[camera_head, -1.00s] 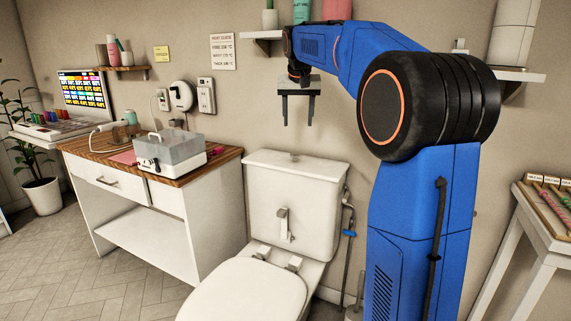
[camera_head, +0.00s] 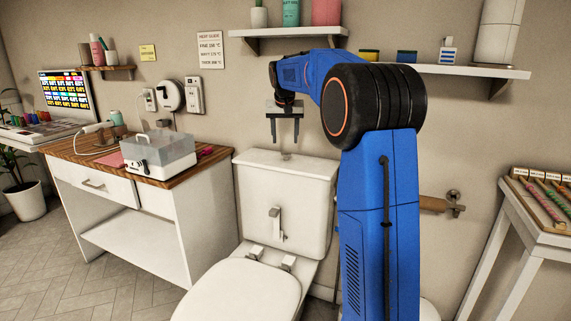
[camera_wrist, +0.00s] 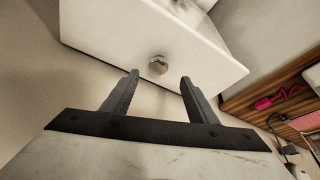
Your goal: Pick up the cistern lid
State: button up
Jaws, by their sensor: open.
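The white cistern lid (camera_head: 305,164) lies flat on top of the toilet cistern (camera_head: 262,205). It has a small round metal knob (camera_head: 286,156) on top. In the wrist view the lid (camera_wrist: 110,28) fills the upper middle, and the knob (camera_wrist: 158,65) shows between and beyond my fingertips. My gripper (camera_head: 285,143) is open and empty, fingers pointing down, just above the lid in the head view. My gripper also shows in the wrist view (camera_wrist: 159,74), with its two fingers apart. I cannot tell the exact gap between fingertips and knob.
A wall shelf (camera_head: 290,32) with bottles hangs above my gripper, and another shelf (camera_head: 470,71) is to the right. A wooden-topped counter (camera_head: 190,170) with a grey box (camera_head: 160,150) stands left of the toilet. A side table (camera_head: 550,232) is at right.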

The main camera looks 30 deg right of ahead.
aim_at(286, 152)
jog(key=shift+s+x, duration=0.15)
jog(key=shift+x, duration=1.5)
jog(key=shift+s+x, duration=0.15)
jog(key=shift+x, duration=1.5)
jog(key=shift+d, duration=0.1)
grip_shut()
